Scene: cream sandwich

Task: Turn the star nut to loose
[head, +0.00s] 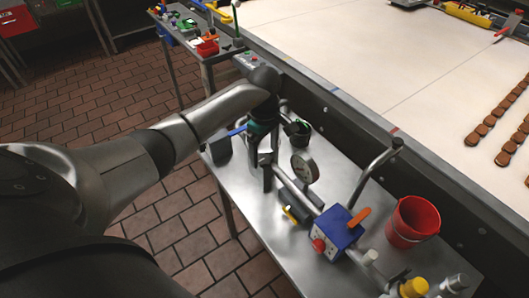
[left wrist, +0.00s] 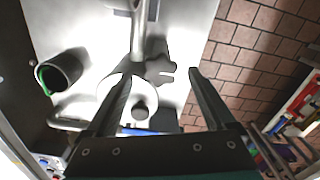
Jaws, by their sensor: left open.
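A grey lobed piece that looks like the star nut (left wrist: 159,70) shows in the left wrist view, beside a metal pipe (left wrist: 138,35) on the steel table. My left gripper (left wrist: 157,82) is open, with its two dark fingers spread on either side of this area and nothing held between them. A pale round part (left wrist: 119,92) with a grey knob lies near the left finger. In the head view my left gripper (head: 261,172) points down over the pipework at the table's far end. It hides the nut there. My right gripper is not in view.
The steel table (head: 255,222) also carries a pressure gauge (head: 305,168), a blue box with a red knob and orange lever (head: 338,232), a red bucket (head: 413,221) and a dark cup with green inside (left wrist: 58,72). A conveyor (head: 380,60) runs alongside.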

